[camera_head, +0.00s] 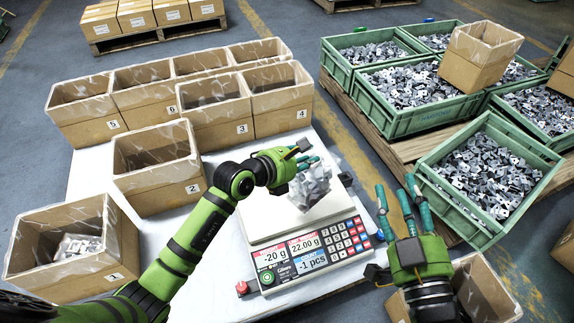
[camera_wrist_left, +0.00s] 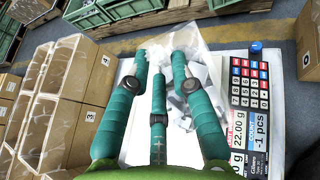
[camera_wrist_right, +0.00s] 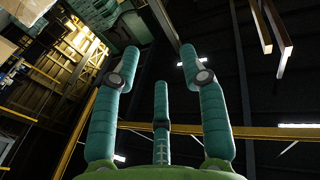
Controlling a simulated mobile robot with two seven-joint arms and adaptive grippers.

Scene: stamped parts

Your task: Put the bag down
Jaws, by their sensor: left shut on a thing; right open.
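A clear plastic bag of grey metal parts (camera_head: 312,190) hangs at the fingers of my left gripper (camera_head: 303,158), above the white pan of the counting scale (camera_head: 262,222). My left gripper is shut on the bag; the bag (camera_wrist_left: 207,76) also shows beyond its teal fingers in the left wrist view. The scale display reads -20 g, 22.00 g and -1 pcs. I cannot tell whether the bag's bottom touches the pan. My right gripper (camera_head: 405,203) is open and empty, fingers pointing up, right of the scale.
Open carton 1 (camera_head: 40,272) holds a bag (camera_head: 78,246). Open carton 2 (camera_head: 155,186) stands left of the scale; cartons 3 (camera_head: 225,130), 4, 5 and 6 stand behind. Green crates of stamped parts (camera_head: 400,122) sit on a pallet at right. White table is bare beside the scale.

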